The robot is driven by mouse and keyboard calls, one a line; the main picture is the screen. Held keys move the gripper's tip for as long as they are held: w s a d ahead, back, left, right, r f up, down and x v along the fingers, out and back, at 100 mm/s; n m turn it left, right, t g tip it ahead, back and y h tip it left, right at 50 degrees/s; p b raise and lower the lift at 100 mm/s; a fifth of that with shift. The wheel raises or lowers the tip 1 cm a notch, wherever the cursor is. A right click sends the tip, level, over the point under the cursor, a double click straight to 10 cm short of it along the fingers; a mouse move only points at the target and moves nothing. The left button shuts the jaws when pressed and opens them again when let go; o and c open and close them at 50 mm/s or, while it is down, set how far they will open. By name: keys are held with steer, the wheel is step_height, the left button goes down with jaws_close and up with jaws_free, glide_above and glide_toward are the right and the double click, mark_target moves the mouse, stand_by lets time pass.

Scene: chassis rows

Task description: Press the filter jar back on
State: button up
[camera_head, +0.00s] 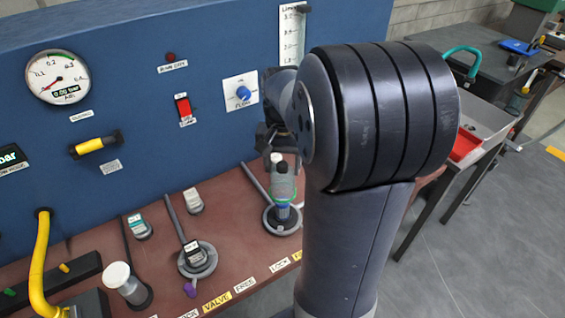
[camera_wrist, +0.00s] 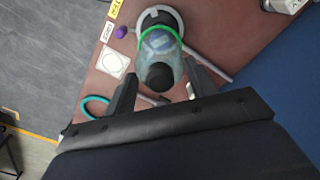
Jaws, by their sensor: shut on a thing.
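The filter jar is clear and pale green with a green band; it shows in the head view (camera_head: 284,186) and the wrist view (camera_wrist: 172,57). It stands upright over a grey ring-shaped mount (camera_head: 270,225) on the brown bench. A blue-grey piece shows inside it. My gripper (camera_head: 279,146) is at the jar's upper end, partly hidden by my arm. In the wrist view, my gripper's (camera_wrist: 160,82) two dark fingers lie either side of the jar's dark end and are shut on it. Whether the jar is seated in the mount I cannot tell.
The blue panel (camera_head: 140,100) stands close behind. A second grey ring mount (camera_head: 197,262) and a white-topped cylinder (camera_head: 122,280) are to the left. A blue knob (camera_head: 243,92) is on the panel. A teal loop (camera_wrist: 95,108) lies near the fingers.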

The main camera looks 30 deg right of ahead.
steer(key=shift+f, duration=0.1)
steer(key=shift+f+b, duration=3.25)
steer(key=shift+f, duration=1.55)
steer(key=o, duration=1.4)
steer(key=shift+r, duration=0.1)
steer(key=shift+c, duration=0.2)
steer(key=shift+r, duration=0.1)
step_height(320, 180, up, 11)
steer(key=shift+f+p, duration=0.2)
steer(key=shift+p, duration=0.2)
